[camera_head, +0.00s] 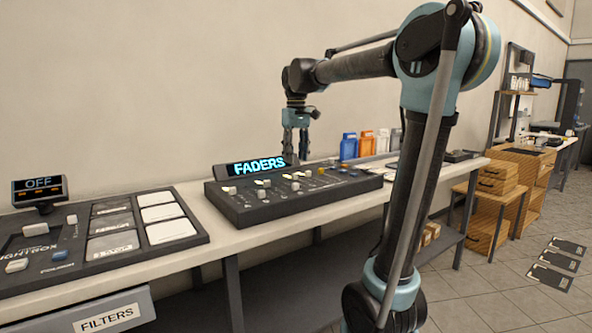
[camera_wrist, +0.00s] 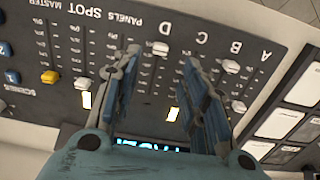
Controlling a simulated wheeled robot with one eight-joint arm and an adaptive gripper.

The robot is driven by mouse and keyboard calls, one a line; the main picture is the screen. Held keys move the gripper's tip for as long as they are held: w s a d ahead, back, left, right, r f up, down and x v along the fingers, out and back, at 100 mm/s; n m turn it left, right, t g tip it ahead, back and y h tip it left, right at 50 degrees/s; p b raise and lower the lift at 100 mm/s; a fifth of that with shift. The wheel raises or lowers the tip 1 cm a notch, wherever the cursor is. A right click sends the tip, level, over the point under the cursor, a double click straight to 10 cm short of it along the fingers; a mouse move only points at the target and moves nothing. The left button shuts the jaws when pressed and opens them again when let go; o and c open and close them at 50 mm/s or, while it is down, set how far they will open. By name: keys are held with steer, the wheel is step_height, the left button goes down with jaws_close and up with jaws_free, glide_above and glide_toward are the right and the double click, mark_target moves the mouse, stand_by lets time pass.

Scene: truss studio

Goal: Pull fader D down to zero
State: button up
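The fader console (camera_head: 262,208) is a dark sloped panel on the bench, with a lit FADERS display at its back. In the wrist view its labels are upside down. Fader D's white knob (camera_wrist: 160,47) sits near the D label, at the top of the picture, with its slot running down below it. My gripper (camera_wrist: 162,60) is open, its blue fingers spread to either side of D's slot. D's knob is around the fingertip line, apart from both fingers. The left finger partly hides the PANELS fader; the right one partly hides C.
Other knobs are close by: B's white knob (camera_wrist: 231,67), A's lower white knob (camera_wrist: 238,106), and a yellow knob (camera_wrist: 49,76) at left. A lightbox panel (camera_head: 95,240) is left of the console. Small coloured containers (camera_head: 366,145) stand behind it to the right.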

step_height(320, 180, up, 2)
stand_by(0.5)
steer(key=s+d+f+m, duration=0.2)
steer(key=s+d+f, duration=0.4)
steer(key=s+f, duration=0.2)
steer(key=s+d+f+m+t, duration=0.1)
steer(key=s+d+f+m, duration=0.1)
steer(key=s+d+f, duration=0.4)
steer(key=s+d+f+m+t, duration=0.1)
steer(key=s+d+f, duration=0.4)
steer(key=s+f, duration=0.7)
step_height(320, 180, down, 5)
steer(key=shift+s+d+f+m, duration=0.15)
steer(key=shift+d+m, duration=0.25)
steer(key=shift+m, duration=0.4)
steer(key=shift+w+f, duration=0.1)
steer(key=shift+w, duration=0.3)
